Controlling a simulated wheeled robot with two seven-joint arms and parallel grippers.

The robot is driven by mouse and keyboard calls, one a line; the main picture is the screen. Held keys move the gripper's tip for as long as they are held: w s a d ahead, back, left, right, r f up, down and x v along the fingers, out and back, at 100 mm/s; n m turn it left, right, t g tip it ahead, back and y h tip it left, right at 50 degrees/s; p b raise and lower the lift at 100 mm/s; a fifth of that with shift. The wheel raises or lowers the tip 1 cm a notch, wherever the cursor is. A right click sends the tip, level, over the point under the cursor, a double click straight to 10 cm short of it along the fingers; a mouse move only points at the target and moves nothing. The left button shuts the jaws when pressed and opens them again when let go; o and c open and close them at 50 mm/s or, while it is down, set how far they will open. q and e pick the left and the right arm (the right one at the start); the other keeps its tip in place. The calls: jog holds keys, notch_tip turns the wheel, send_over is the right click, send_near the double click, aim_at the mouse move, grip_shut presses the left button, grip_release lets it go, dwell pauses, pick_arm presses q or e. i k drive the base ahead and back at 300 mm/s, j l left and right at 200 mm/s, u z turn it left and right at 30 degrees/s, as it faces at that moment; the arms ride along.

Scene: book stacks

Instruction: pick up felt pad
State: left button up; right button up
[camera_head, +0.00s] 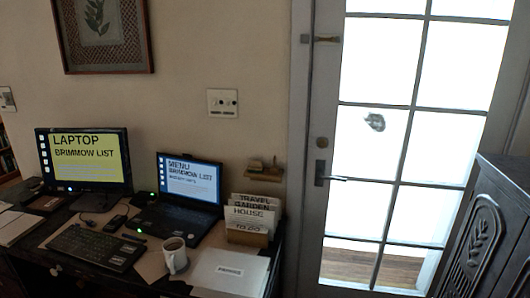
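I cannot pick out a felt pad with certainty in the head view. A flat tan sheet or mat (152,266) lies on the dark desk (281,243), partly hidden under the keyboard (97,247) and the white mug (174,255). I cannot tell its material. A small wooden wall shelf (264,178) right of the laptop holds small items too small to identify. Neither of my grippers shows in this view.
A monitor (86,160), an open laptop (186,195), a file holder (247,236) and white papers (232,271) crowd the desk. A glass-paned door (303,150) stands to the right, and a dark carved cabinet (487,225) fills the right edge.

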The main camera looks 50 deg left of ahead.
aim_at(256, 167)
jog(key=u, duration=1.55)
